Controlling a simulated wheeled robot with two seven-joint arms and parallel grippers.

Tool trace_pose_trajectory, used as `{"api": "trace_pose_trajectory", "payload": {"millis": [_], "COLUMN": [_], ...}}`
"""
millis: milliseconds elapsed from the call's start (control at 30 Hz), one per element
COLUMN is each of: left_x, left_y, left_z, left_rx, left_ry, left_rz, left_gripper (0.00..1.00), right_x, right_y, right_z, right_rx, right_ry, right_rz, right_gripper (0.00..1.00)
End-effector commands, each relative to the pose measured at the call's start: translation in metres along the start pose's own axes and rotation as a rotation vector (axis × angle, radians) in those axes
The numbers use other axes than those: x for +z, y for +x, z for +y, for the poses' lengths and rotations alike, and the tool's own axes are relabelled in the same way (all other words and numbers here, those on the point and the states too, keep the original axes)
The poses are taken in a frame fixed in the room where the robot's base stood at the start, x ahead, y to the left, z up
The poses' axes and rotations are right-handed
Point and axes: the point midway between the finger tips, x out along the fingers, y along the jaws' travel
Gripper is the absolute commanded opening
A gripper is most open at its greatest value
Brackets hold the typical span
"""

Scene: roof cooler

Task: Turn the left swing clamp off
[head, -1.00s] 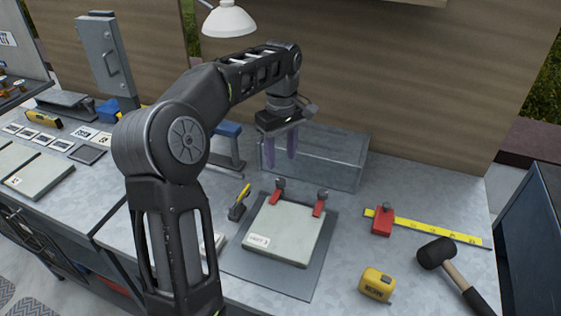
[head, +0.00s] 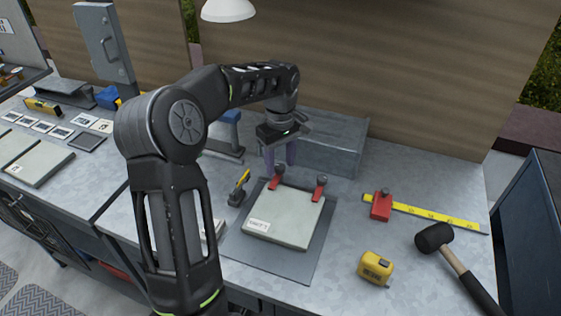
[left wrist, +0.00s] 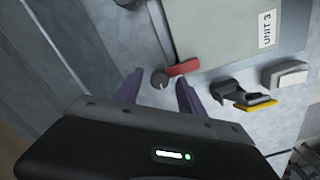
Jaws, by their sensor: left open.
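The left swing clamp, with a red arm and a dark round knob (head: 278,172), stands at the back left edge of the grey unit panel (head: 285,222). Its red arm lies over the panel's edge. My left gripper (head: 281,160) is open and points down just behind this clamp. In the left wrist view the clamp's knob (left wrist: 160,78) is between the two purple fingers, just beyond their tips, and the red arm (left wrist: 184,67) reaches onto the panel labelled UNIT 3. The right swing clamp (head: 320,187) also lies over the panel's back edge. My right gripper is not seen.
A yellow-handled toggle clamp (head: 239,188) is left of the panel. A yellow tape measure (head: 376,267), a mallet (head: 435,238) and a yellow ruler (head: 430,214) with a red block (head: 381,206) lie to the right.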

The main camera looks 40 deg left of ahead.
Motion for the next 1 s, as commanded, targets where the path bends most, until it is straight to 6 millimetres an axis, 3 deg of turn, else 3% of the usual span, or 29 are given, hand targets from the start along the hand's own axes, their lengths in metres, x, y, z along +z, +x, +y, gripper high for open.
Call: {"api": "trace_pose_trajectory", "payload": {"millis": [300,867,1000], "left_x": [0.0002,0.0002,0.0002], "left_y": [0.0033,0.0028,0.0027], "left_z": [0.0,0.0001,0.0], "left_rx": [0.0,0.0,0.0], "left_ry": [0.001,0.001,0.001], "left_rz": [0.0,0.0,0.0], "left_gripper": [0.46,0.0,0.0], "right_x": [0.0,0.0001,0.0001], "right_y": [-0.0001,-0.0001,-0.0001], "right_z": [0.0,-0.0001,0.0], "right_rx": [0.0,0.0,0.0], "right_ry": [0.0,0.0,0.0], "right_rz": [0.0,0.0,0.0], "right_gripper": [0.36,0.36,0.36]}}
